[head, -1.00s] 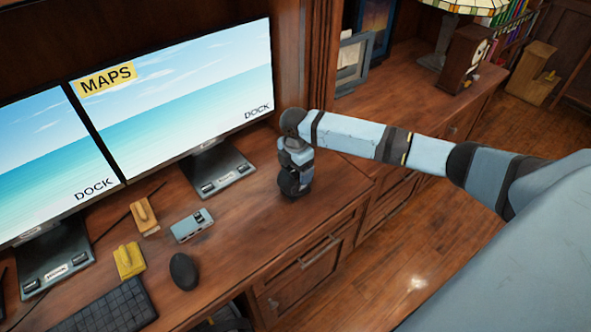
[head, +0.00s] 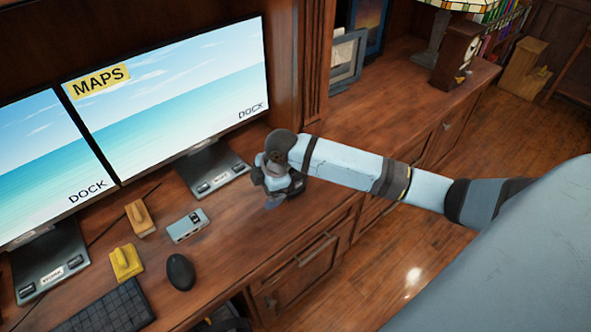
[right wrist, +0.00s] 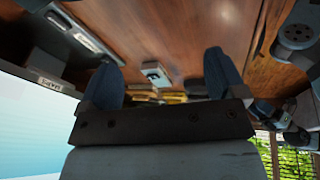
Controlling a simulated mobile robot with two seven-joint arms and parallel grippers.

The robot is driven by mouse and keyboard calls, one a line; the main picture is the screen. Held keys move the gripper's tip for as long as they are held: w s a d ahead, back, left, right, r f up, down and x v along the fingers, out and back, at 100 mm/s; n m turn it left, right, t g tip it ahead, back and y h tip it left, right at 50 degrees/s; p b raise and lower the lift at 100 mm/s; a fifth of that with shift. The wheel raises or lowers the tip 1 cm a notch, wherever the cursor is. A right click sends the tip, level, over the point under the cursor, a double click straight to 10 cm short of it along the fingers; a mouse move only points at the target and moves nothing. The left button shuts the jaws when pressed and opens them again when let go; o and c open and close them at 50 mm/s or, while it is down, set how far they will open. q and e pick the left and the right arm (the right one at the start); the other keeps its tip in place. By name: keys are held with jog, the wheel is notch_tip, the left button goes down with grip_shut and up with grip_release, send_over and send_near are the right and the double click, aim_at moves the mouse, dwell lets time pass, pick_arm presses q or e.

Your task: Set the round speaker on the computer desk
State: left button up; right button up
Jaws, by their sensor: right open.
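The computer desk (head: 235,245) is brown wood and fills the lower left of the head view. My right gripper (head: 275,203) is over the desk, to the right of the small grey box and in front of the right monitor's stand. In the right wrist view the two dark blue fingers of this gripper (right wrist: 163,68) are spread wide, with nothing held between them. I cannot make out a round speaker for certain in either view. The gripper and forearm hide part of the desk's right end. My left gripper is not in view.
Two monitors (head: 175,95) stand at the back of the desk. A side counter (head: 400,85) holds picture frames, a clock and a lamp.

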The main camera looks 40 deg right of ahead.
jog(key=s+a+f+m, duration=0.1)
jog(key=a, duration=0.1)
jog(key=s+a+f+m+t+y, duration=0.1)
jog(key=s+a, duration=0.1)
jog(key=s+a+f+t+y, duration=0.1)
jog(key=s+a+f, duration=0.1)
jog(key=shift+s+a+m, duration=0.2)
jog(key=shift+a+m, duration=0.15)
jog(key=shift+m, duration=0.05)
jog(key=s+f+m, duration=0.1)
jog(key=s+a+m+t, duration=0.1)
jog(key=s, duration=0.1)
jog(key=s+a+f+m+t, duration=0.1)
jog(key=s, duration=0.1)
jog(key=shift+a+f+m+y, duration=0.2)
jog(key=shift+f+m+y, duration=0.1)
jog(key=shift+f, duration=0.05)
jog(key=s+d+f+m+t+h, duration=0.1)
jog(key=s+m+t, duration=0.1)
jog(key=s, duration=0.4)
jog(key=s+d+f+m+t+h, duration=0.1)
jog(key=s+f+m+t, duration=0.1)
jog(key=s+m, duration=0.3)
jog(key=shift+s+d+f, duration=0.2)
jog(key=shift+s+f, duration=0.1)
jog(key=shift+s, duration=0.45)
